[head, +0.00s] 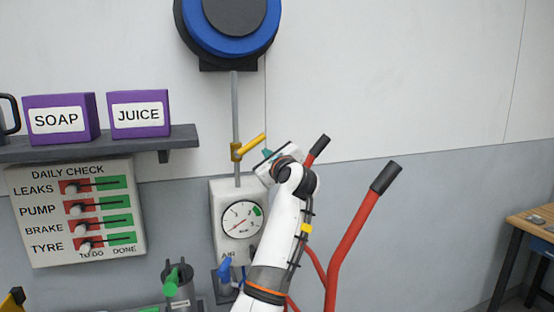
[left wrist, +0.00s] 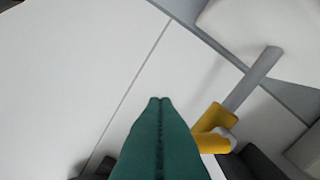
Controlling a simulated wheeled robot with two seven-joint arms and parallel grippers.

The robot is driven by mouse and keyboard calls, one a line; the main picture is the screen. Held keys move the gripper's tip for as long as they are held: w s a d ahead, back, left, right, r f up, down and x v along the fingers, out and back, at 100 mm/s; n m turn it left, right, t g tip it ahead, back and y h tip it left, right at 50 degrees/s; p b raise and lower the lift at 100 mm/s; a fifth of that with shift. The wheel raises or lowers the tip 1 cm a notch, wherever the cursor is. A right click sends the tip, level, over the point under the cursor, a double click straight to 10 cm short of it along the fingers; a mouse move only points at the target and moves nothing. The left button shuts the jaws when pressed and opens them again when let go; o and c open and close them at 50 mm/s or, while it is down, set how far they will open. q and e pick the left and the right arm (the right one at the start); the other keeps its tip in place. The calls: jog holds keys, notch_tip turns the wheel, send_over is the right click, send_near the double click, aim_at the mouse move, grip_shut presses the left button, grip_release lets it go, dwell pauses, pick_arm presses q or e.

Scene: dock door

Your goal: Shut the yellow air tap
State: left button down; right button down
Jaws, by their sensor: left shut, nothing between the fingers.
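The yellow air tap (head: 237,152) sits on a thin grey vertical pipe, between the blue hose reel and the pressure gauge. Its yellow lever (head: 254,142) slants up and to the right, across the pipe's line. My left gripper (head: 267,154) is just right of the tap, below the lever's outer end, with green fingers partly hidden by its own body. In the left wrist view the green fingers (left wrist: 160,101) are shut together and empty. The yellow tap (left wrist: 214,119) shows right beside them there; whether they touch I cannot tell. My right gripper is not in view.
The gauge box (head: 227,188) is below the tap. A shelf (head: 120,145) with purple boxes and a daily check board (head: 50,250) are to the left. A red frame with black grips (head: 345,245) stands close right of my arm. A wooden table (head: 535,230) is far right.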

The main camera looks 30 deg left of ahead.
pick_arm(q)
jog(key=shift+s+a+r, duration=0.25)
jog(key=shift+a+r, duration=0.05)
jog(key=shift+r, duration=0.25)
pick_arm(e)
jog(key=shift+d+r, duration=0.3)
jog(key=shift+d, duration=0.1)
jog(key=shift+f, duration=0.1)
pick_arm(q)
jog(key=shift+r+n, duration=0.15)
jog(key=shift+n, duration=0.15)
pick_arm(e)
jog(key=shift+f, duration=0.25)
